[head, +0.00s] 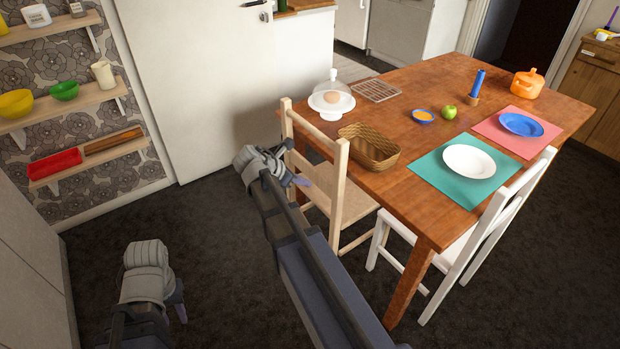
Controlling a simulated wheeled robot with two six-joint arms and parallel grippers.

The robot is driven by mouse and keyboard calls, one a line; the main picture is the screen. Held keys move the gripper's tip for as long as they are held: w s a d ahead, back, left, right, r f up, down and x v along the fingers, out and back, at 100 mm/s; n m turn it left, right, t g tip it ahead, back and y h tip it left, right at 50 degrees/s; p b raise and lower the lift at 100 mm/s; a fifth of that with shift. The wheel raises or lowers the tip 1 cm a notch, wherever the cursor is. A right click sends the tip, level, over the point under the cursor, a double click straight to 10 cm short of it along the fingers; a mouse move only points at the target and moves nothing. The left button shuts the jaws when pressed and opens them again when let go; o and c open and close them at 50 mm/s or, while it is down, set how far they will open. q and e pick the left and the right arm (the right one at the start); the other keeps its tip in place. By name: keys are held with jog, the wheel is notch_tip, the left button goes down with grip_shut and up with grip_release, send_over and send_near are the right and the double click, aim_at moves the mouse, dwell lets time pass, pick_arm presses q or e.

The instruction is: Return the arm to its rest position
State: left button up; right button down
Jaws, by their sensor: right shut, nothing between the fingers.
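My right arm reaches up from the bottom of the head view. Its gripper (298,180) is shut and empty, over the floor beside the light wooden chair (334,187). I cannot tell whether it touches the chair. My left gripper (179,303) hangs low at the lower left, over the dark floor, with nothing visible in it. It is seen mostly from behind, and its jaw opening is hidden.
The wooden table (420,90) fills the right, holding a basket (368,147), a cake dome (332,97), plates and a pot (527,84). A white chair (470,240) stands at its near side. Wall shelves (60,105) are at left. Floor between is clear.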

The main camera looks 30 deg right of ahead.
jog(key=shift+a+r, duration=0.15)
jog(key=s+a+f+m+y, duration=0.25)
jog(key=s+a+m, duration=0.25)
jog(key=a, duration=0.6)
jog(key=s+a+f+m+y, duration=0.25)
jog(key=s+a+m, duration=0.3)
jog(key=a, duration=0.55)
jog(key=s+a+f+m+y, duration=0.1)
jog(key=s+a+m+y, duration=0.4)
jog(key=a, duration=0.7)
notch_tip(320, 180, up, 16)
jog(key=h+p, duration=0.2)
jog(key=p, duration=1.4)
jog(key=shift+d+f+n+g, duration=0.15)
jog(key=shift+d+n+g, duration=0.2)
jog(key=shift+n, duration=0.1)
jog(key=shift+w+d, duration=0.1)
jog(key=shift+d, duration=0.05)
